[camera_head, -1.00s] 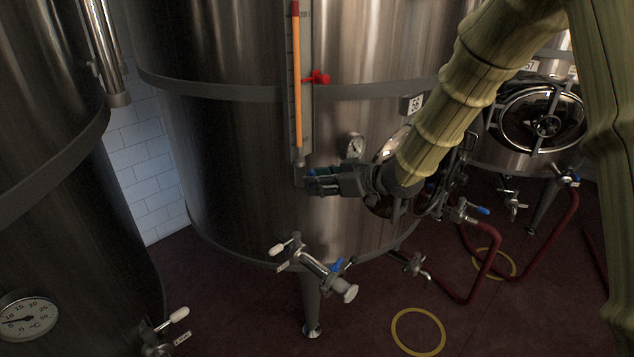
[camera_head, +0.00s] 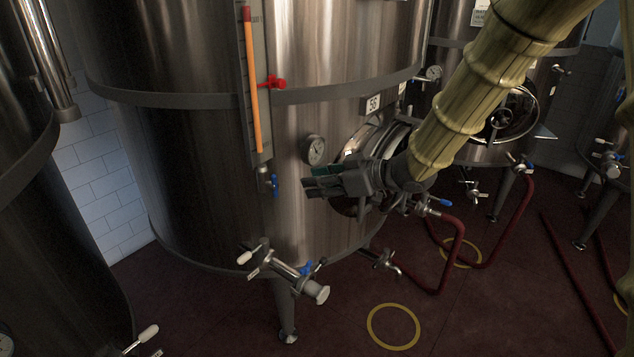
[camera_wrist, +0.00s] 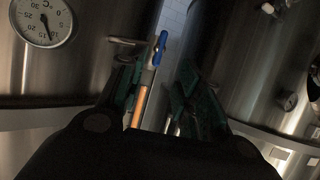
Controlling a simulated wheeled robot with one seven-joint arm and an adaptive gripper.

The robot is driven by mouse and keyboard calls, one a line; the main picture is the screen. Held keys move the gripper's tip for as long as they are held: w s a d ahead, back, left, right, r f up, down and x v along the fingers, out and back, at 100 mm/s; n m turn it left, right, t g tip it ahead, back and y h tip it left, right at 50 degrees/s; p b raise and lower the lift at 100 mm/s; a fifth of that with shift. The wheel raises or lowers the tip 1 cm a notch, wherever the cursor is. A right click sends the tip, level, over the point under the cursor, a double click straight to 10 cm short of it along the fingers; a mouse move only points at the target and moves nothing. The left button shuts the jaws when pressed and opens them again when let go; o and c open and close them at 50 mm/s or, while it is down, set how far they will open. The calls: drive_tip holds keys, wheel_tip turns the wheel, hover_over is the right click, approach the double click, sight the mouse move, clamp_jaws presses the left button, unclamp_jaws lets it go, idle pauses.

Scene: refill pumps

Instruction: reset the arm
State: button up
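My gripper (camera_head: 312,185) is in front of the middle steel tank (camera_head: 190,170), its fingers pointing left. In the wrist view its two green-padded fingers (camera_wrist: 160,85) stand apart with nothing held between them. A small blue-handled valve (camera_head: 272,184) sits at the foot of the orange sight tube (camera_head: 252,85), left of my fingertips and apart from them in the picture. The blue handle (camera_wrist: 160,48) and the orange tube (camera_wrist: 139,106) show through the finger gap in the wrist view.
A round gauge (camera_head: 316,150) is just above my gripper. A red valve (camera_head: 272,82) is higher on the tank. A sampling valve (camera_head: 290,275) juts out low in front. Red hoses (camera_head: 455,250) and yellow rings (camera_head: 393,326) lie on the dark red floor.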

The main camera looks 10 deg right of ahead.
drive_tip(key=s+d+f+m+h, duration=0.2)
drive_tip(key=s+f+m, duration=0.15)
drive_tip(key=f, duration=0.75)
drive_tip(key=s+d+f+m+g+h, duration=0.15)
drive_tip(key=s+f, duration=0.35)
drive_tip(key=f, duration=0.5)
drive_tip(key=s+d+f+m+h, duration=0.25)
drive_tip(key=s+f, duration=0.25)
drive_tip(key=f, duration=0.6)
drive_tip(key=s+d+f+m+g+h, duration=0.1)
drive_tip(key=s+d+f+g, duration=0.1)
drive_tip(key=s+f, duration=0.3)
drive_tip(key=s+d+f+m+g+h, duration=0.2)
drive_tip(key=s+f, duration=0.4)
drive_tip(key=s, duration=0.8)
drive_tip(key=s+d+f+m+g+h, duration=0.1)
drive_tip(key=s+d+f+g+h, duration=0.1)
drive_tip(key=s+f, duration=0.4)
drive_tip(key=s+d, duration=0.1)
drive_tip(key=s, duration=0.3)
drive_tip(key=shift+s+b, duration=0.2)
drive_tip(key=shift+b, duration=0.2)
